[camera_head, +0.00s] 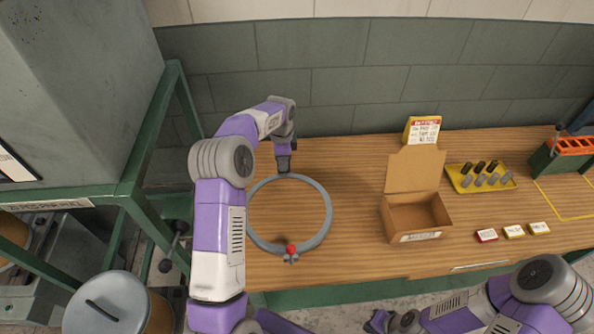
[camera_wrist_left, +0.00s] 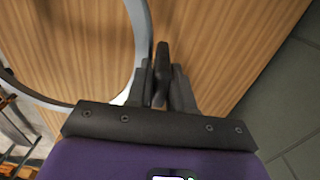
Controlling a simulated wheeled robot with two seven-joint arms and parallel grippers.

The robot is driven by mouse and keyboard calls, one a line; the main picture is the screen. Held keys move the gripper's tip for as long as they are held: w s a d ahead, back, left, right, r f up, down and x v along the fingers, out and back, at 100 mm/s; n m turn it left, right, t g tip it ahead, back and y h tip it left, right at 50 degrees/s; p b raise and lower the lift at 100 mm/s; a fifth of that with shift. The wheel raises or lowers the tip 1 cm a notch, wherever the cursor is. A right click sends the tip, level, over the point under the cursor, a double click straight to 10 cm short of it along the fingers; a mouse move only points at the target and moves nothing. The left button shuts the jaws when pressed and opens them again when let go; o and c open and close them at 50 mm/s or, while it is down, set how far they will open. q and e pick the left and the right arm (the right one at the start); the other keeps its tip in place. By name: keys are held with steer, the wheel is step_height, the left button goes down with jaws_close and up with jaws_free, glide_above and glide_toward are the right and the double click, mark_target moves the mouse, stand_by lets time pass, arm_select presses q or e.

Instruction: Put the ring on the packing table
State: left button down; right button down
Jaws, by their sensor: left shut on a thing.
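A large grey ring (camera_head: 328,205) with a red knob (camera_head: 291,249) on its near side is over the left part of the wooden packing table (camera_head: 365,165). It looks flat and level; I cannot tell whether it rests on the wood or hangs just above it. My left gripper (camera_head: 284,170) is shut on the ring's far edge. In the left wrist view the ring (camera_wrist_left: 141,30) runs down to the left gripper's fingers (camera_wrist_left: 158,85), which hide the gripped part. My right gripper (camera_head: 378,322) is low at the bottom edge, partly cut off, away from the ring.
An open cardboard box (camera_head: 415,215) stands right of the ring, with a sign (camera_head: 422,130) behind it. A yellow tray (camera_head: 465,185) of dark cylinders, small labelled blocks (camera_head: 486,235) and a green rack (camera_head: 560,155) are further right. A green-framed machine (camera_head: 130,190) borders the left.

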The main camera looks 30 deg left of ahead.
mark_target(284, 175)
arm_select(q)
step_height(284, 175, down, 7)
steer(key=shift+w+f, duration=0.15)
stand_by(0.4)
steer(key=shift+f, duration=0.15)
steer(key=c, duration=1)
jaws_free()
step_height(284, 175, up, 12)
steer(key=shift+r, duration=0.2)
steer(key=shift+p, duration=0.3)
